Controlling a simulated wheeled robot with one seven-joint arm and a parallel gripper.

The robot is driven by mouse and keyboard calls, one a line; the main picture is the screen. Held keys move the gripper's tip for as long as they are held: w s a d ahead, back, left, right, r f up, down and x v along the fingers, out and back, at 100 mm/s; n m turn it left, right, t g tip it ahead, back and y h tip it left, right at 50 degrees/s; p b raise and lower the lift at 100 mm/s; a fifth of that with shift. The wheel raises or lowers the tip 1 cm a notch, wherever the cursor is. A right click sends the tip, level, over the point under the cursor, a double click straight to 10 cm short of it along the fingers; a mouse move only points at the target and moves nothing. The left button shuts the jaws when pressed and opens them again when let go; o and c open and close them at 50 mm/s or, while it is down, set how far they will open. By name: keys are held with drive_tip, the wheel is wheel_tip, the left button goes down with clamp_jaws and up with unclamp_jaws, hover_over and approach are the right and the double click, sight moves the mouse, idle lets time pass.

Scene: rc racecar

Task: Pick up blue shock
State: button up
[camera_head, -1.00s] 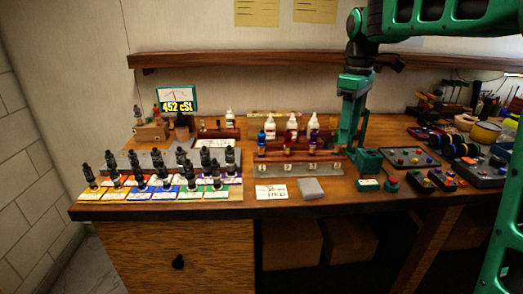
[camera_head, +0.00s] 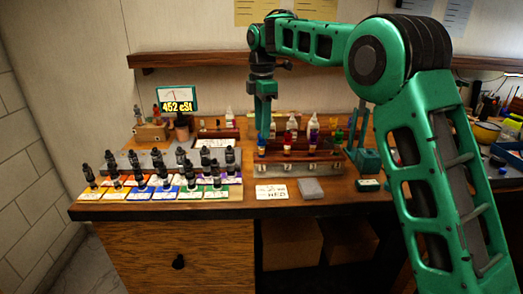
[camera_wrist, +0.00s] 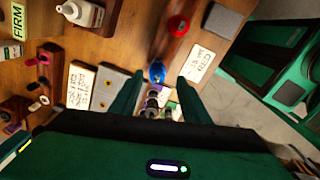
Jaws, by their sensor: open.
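A blue-topped piece (camera_head: 261,143) stands at the left end of the wooden rack (camera_head: 300,170); I cannot tell for sure that it is the blue shock. It shows as a round blue top (camera_wrist: 157,72) in the wrist view, between my fingertips. My gripper (camera_head: 265,125) points down just above it. In the wrist view my gripper (camera_wrist: 158,84) has its fingers apart with nothing clearly held. A red-topped piece (camera_head: 287,141) stands to its right in the rack. Several black shocks (camera_head: 163,172) stand on coloured cards at left, including a blue card (camera_head: 190,193).
White bottles (camera_head: 292,124) stand behind the rack. A paper card (camera_head: 271,192) and a grey pad (camera_head: 311,189) lie in front of it. The meter display (camera_head: 177,101) is at the back left, and a wooden shelf (camera_head: 190,59) runs along the wall.

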sight(262, 142)
drive_tip(key=shift+w+f, duration=0.2)
drive_tip(key=shift+f, duration=1.4)
drive_tip(key=shift+w+f, duration=0.15)
drive_tip(key=shift+f, duration=1.45)
drive_tip(key=c, duration=1)
